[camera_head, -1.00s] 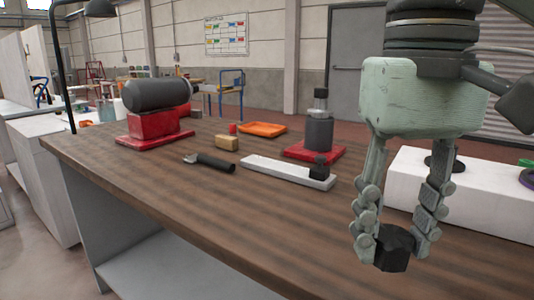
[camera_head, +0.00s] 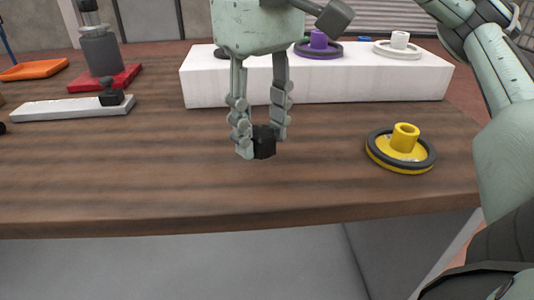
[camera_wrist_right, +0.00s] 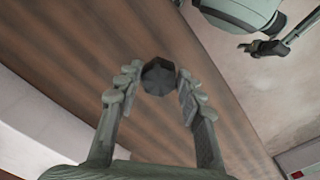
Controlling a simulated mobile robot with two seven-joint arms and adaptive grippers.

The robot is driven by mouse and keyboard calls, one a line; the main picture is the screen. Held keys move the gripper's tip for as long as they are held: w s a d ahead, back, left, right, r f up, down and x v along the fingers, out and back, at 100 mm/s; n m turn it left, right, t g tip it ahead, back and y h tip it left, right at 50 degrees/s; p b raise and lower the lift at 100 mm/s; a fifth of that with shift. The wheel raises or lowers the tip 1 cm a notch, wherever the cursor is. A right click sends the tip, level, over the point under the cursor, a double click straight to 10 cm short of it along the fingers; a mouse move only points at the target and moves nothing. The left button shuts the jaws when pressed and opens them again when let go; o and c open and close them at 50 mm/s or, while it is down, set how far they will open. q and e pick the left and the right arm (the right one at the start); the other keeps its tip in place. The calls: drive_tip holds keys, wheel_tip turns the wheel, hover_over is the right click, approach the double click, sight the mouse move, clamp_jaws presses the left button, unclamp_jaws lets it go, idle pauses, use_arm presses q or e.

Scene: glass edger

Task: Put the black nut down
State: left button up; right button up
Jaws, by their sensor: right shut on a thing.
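The black nut (camera_head: 264,142) is between the fingertips of my right gripper (camera_head: 259,144), which is shut on it. In the head view the nut appears in front of the white block, over the wooden workbench (camera_head: 160,185); whether it touches the top I cannot tell. The right wrist view also shows the dark, many-sided nut (camera_wrist_right: 158,76) at the fingertips of my right gripper (camera_wrist_right: 155,84), with the brown bench top behind it. My left gripper is not seen in the head view.
A long white block (camera_head: 330,82) bears a purple wheel (camera_head: 318,48) and a white wheel (camera_head: 398,48). A yellow wheel with a dark ring (camera_head: 401,150) lies at right. A red-based grey device (camera_head: 102,58) and a white bar (camera_head: 68,109) are at left. Bench around the nut is clear.

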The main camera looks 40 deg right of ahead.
sight(268, 153)
drive_tip(key=shift+d+f, duration=0.4)
drive_tip(key=shift+d, duration=0.15)
wheel_tip(268, 153, down, 3)
drive_tip(key=shift+f+b, duration=0.15)
drive_tip(key=shift+b, duration=0.25)
drive_tip(key=shift+f, duration=0.3)
clamp_jaws()
drive_tip(key=o, duration=1.3)
unclamp_jaws()
drive_tip(key=shift+c, duration=0.2)
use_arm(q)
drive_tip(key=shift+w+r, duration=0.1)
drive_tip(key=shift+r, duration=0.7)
use_arm(e)
drive_tip(key=shift+r, duration=0.15)
